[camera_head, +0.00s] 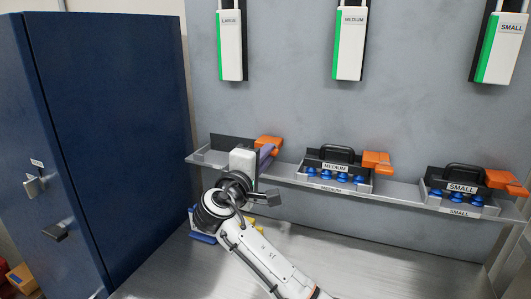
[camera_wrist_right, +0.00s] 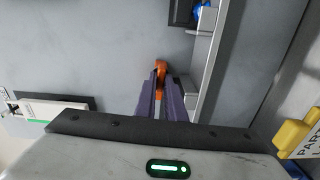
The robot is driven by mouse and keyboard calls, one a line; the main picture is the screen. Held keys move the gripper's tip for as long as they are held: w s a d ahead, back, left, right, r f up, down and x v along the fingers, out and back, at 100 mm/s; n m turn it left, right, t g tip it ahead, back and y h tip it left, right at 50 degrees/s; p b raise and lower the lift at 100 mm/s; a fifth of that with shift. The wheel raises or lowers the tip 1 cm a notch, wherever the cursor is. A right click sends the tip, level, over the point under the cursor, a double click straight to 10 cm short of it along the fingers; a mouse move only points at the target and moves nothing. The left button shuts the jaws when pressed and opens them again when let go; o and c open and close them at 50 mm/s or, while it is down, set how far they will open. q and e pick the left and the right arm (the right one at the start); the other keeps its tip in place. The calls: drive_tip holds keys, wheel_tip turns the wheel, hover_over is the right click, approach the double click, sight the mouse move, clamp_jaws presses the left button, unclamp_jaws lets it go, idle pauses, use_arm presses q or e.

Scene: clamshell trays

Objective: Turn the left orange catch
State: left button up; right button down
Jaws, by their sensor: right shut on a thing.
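The left orange catch (camera_head: 268,142) is at the left end of the shelf, at the back. My right gripper (camera_head: 267,152) reaches up to it, its purple fingers at the catch. In the right wrist view, the fingers (camera_wrist_right: 161,80) are closed around the orange catch (camera_wrist_right: 160,65), which shows between and beyond their tips. Two more orange catches, the middle one (camera_head: 376,162) and the right one (camera_head: 505,182), stand beside trays further right. My left gripper is not in view.
A medium tray (camera_head: 335,182) and a small tray (camera_head: 462,204), each with a black handle and blue pieces, sit on the grey shelf (camera_head: 400,195). A dark blue cabinet (camera_head: 110,120) stands at left. The metal worktop (camera_head: 370,260) is clear at right.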

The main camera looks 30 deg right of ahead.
drive_tip(key=shift+n, duration=0.5)
drive_tip(key=c, duration=1.8)
unclamp_jaws()
drive_tip(key=shift+c, duration=0.2)
drive_tip(key=shift+a, duration=0.1)
drive_tip(key=b+v, duration=0.2)
drive_tip(key=v, duration=0.8)
drive_tip(key=shift+s+a, duration=0.1)
